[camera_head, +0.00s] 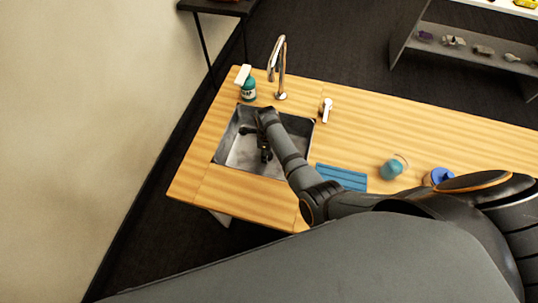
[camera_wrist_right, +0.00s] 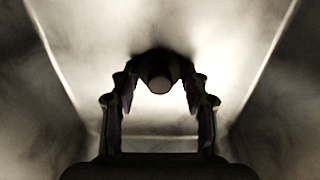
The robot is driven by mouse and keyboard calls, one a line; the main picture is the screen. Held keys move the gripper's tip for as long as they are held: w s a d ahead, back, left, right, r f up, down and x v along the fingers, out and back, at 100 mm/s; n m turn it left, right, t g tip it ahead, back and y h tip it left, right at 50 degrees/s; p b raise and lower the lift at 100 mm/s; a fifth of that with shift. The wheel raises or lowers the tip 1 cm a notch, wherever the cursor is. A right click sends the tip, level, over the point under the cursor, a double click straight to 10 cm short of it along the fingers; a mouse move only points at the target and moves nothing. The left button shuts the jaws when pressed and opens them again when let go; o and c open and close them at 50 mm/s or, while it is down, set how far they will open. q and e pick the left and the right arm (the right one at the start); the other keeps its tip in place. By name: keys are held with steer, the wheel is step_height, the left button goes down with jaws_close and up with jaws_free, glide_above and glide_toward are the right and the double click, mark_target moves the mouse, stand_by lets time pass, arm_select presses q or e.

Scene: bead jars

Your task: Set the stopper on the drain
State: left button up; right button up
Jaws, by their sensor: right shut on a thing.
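The metal sink (camera_head: 231,150) is set into the wooden counter. My right gripper (camera_head: 265,157) reaches down inside it. In the right wrist view the right gripper (camera_wrist_right: 160,92) is shut on the stopper (camera_wrist_right: 160,68), a dark round piece with a paler knob facing the camera. The stopper sits between the two fingertips, with the sink walls around it. I cannot tell whether it touches the sink floor. The drain is hidden behind the gripper and the stopper. My left gripper is not in view.
A chrome faucet (camera_head: 281,60) and a spray bottle (camera_head: 248,90) stand behind the sink. A small white-and-metal item (camera_head: 326,109) stands right of it. The back right counter is clear.

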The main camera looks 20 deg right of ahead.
steer(key=shift+d+r, duration=0.1)
steer(key=shift+d, duration=0.05)
steer(key=shift+a, duration=0.3)
steer(key=o, duration=0.9)
steer(key=shift+c, duration=0.2)
steer(key=shift+o, duration=1.3)
steer(key=shift+d, duration=0.1)
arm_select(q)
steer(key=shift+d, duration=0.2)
